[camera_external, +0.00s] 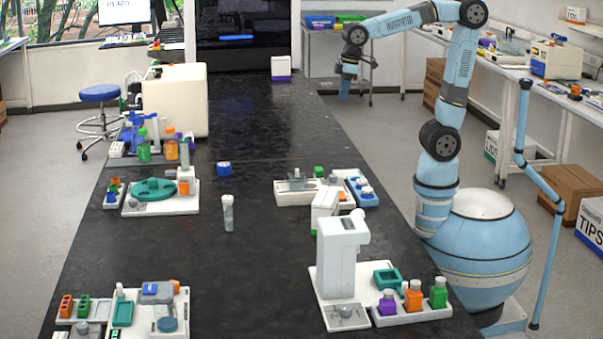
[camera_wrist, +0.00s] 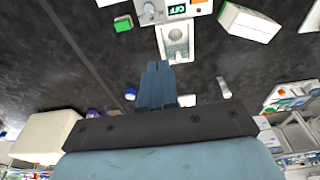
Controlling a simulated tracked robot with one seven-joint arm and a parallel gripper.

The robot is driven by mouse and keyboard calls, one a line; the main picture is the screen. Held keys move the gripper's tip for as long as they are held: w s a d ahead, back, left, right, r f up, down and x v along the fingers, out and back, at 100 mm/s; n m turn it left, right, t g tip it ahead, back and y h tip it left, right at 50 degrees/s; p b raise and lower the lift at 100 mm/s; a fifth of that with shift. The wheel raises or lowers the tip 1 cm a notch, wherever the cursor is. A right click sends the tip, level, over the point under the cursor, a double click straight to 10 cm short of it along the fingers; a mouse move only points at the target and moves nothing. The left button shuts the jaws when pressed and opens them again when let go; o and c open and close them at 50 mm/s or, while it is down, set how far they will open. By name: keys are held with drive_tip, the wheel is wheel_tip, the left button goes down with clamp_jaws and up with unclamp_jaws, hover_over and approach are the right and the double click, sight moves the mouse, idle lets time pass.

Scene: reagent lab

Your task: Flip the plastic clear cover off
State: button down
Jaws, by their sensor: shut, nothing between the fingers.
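A white instrument (camera_wrist: 174,12) with a lit green display and a knob shows at the top of the wrist view. Its pale tray section (camera_wrist: 176,50) extends toward my fingertips. In the external view a white unit (camera_external: 295,196) with a small clear-looking upright part stands at the middle right. I cannot tell for certain whether that part is the cover.
A tall white instrument (camera_external: 336,260) and bottles (camera_external: 413,296) stand at the front right. More equipment lines the left edge.

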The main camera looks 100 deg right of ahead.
drive_tip(key=s+f+t, duration=0.1)
drive_tip(key=s+t, duration=0.2)
drive_tip(key=s, duration=1.1)
drive_tip(key=shift+s+d+f+t, duration=0.2)
drive_tip(key=shift+f+t, duration=0.1)
drive_tip(key=shift+f, duration=0.1)
drive_tip(key=c, duration=1.7)
unclamp_jaws()
drive_tip(key=shift+s, duration=0.1)
drive_tip(key=shift+o, duration=0.5)
drive_tip(key=o, duration=0.5)
drive_tip(key=w+g, duration=0.1)
drive_tip(key=w, duration=0.6)
drive_tip(key=shift+a+r+n, duration=0.3)
drive_tip(key=shift+r, duration=0.1)
drive_tip(key=n+g, duration=0.2)
drive_tip(key=g, duration=0.3)
hover_over(297, 178)
drive_tip(key=d, duration=0.1)
wheel_tip(297, 178, down, 12)
wheel_tip(297, 178, down, 13)
drive_tip(key=shift+f, duration=0.1)
drive_tip(key=shift+c, duration=0.2)
